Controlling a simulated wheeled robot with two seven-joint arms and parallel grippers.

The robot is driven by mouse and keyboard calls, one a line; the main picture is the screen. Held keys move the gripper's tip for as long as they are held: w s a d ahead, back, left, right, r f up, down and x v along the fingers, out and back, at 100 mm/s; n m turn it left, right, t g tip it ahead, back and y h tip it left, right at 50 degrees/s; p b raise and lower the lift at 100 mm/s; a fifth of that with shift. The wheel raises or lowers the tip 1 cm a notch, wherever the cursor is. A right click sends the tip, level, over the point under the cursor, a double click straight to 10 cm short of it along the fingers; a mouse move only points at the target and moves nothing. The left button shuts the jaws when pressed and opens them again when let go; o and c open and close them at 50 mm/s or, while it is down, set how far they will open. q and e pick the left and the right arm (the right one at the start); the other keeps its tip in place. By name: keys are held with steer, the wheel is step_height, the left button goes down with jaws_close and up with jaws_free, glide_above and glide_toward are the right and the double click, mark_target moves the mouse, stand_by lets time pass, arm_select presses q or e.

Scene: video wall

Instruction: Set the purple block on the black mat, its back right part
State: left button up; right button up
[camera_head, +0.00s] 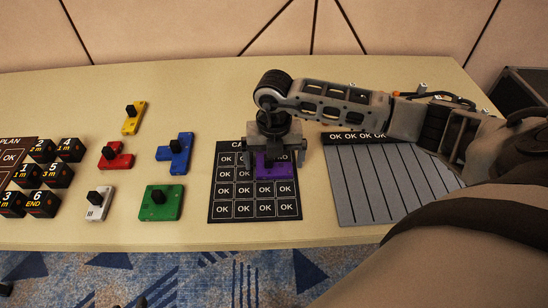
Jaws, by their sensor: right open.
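The purple block (272,170) lies on the black mat (256,218), over the back right part of its grid of OK cells. My right gripper (272,158) comes down from above, right over the block, with its fingers at either side of it. It is open. The gripper hides the back of the block and some of the mat's heading. I cannot tell whether the fingers touch the block. My left gripper is not in view.
Yellow (133,118), red (116,156), blue (175,153), white (98,204) and green (161,203) blocks with black knobs stand left of the mat. Several black numbered cubes (60,176) stand at far left. A grey striped mat (375,185) lies to the right, under my right arm.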

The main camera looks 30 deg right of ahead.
mark_target(274, 164)
steer(key=shift+r, duration=0.55)
step_height(274, 164, up, 11)
